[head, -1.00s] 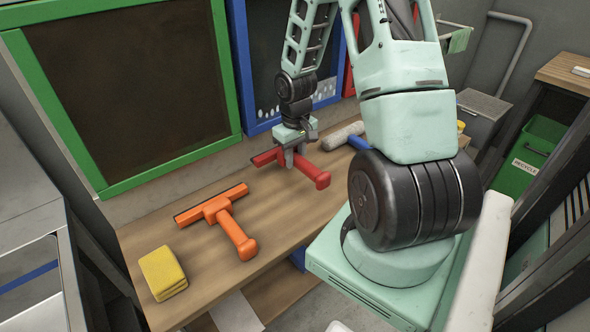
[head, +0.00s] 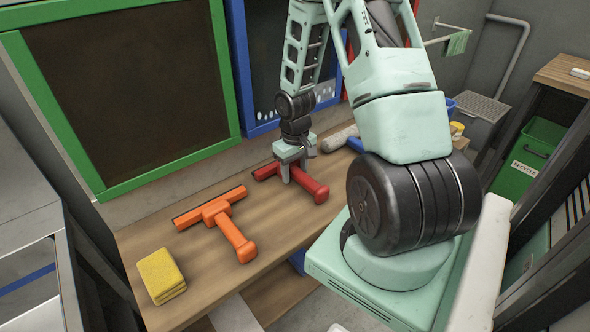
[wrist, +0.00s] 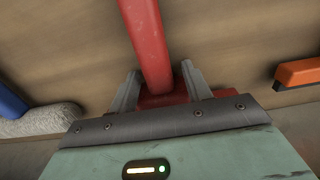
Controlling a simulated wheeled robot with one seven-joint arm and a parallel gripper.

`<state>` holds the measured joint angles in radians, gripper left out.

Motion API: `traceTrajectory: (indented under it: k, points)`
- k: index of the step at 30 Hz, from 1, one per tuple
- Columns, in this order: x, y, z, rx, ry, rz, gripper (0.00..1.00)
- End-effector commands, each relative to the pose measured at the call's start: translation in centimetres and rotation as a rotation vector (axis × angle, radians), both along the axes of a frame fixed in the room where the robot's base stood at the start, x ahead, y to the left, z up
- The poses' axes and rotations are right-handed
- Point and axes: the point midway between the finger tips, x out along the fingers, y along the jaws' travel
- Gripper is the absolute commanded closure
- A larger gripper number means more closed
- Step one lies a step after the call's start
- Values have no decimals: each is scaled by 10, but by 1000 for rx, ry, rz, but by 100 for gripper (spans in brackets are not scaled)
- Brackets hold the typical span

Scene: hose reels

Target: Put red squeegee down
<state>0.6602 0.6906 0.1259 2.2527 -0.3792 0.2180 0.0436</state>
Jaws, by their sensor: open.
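The red squeegee (head: 311,186) lies on the wooden bench (head: 190,243) in the head view, to the right of the orange squeegee (head: 221,217). My gripper (head: 287,178) is over it, with its fingers down around the part where handle and head meet. In the wrist view the red squeegee's handle (wrist: 147,40) runs up between the two fingers of my gripper (wrist: 158,83). The fingers are open, with a gap on each side of the red handle. Part of the red head is hidden under my gripper.
Green-framed (head: 160,178) and blue-framed boards stand along the back. Bench space is clear between the two squeegees.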

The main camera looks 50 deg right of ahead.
Motion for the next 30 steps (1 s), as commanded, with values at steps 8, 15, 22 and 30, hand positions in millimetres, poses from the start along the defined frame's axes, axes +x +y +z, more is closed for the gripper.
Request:
traceTrajectory:
  k: [8, 15, 22, 30]
  points:
    - [1, -1, 21, -2, -5, -2, 51]
    - [1, -1, 72, -3, -5, -3, 51]
    - [1, -1, 110, -3, -2, -2, 51]
    - [0, 0, 124, 0, 0, -1, 51]
